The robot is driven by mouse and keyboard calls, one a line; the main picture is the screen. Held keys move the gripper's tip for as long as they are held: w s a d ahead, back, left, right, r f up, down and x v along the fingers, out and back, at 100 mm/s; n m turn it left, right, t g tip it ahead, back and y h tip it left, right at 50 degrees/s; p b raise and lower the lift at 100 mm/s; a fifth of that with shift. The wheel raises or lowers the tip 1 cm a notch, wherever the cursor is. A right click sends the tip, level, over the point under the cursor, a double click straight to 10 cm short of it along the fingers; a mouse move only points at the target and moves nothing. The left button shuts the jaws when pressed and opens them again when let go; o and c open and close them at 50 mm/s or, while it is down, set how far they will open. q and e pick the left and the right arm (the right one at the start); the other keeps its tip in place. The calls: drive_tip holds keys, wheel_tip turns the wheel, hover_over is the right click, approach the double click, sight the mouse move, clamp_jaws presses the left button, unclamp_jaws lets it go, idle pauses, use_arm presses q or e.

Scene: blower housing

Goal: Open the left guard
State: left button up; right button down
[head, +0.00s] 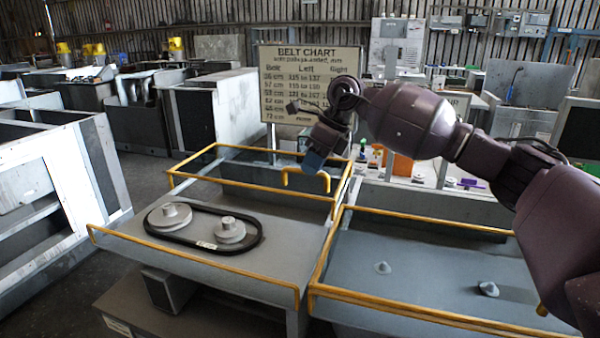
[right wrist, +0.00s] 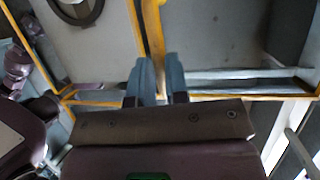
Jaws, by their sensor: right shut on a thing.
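The left guard (head: 195,265) shows as a yellow-railed frame around the left bench, with a raised yellow section at the back. I cannot tell its exact angle. A yellow handle (head: 305,171) stands near its back right corner. My right gripper (head: 315,163) is at this handle, its blue fingertips lowered onto it. In the right wrist view the fingers (right wrist: 157,78) stand on either side of a yellow bar (right wrist: 149,30) and are shut on it; the exact contact is partly hidden. My left gripper is not in view.
A black belt (head: 257,240) loops around two grey pulleys (head: 169,214) (head: 230,231) on the left bench. The right bench (head: 420,265) has a yellow rail and two small grey cones. A belt chart sign (head: 310,70) stands behind.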

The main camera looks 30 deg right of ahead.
drive_tip(key=shift+w+d, duration=0.5)
drive_tip(key=c, duration=1.1)
unclamp_jaws()
drive_tip(key=shift+a, duration=0.1)
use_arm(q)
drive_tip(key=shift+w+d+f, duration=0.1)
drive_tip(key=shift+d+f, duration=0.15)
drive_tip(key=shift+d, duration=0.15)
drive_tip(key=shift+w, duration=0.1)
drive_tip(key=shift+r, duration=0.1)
use_arm(e)
drive_tip(key=shift+r, duration=0.1)
drive_tip(key=shift+s+d+r, duration=0.1)
drive_tip(key=shift+d+r, duration=0.1)
drive_tip(key=shift+r, duration=0.1)
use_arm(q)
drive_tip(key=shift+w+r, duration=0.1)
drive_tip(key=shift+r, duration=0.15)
use_arm(e)
drive_tip(key=shift+v, duration=5)
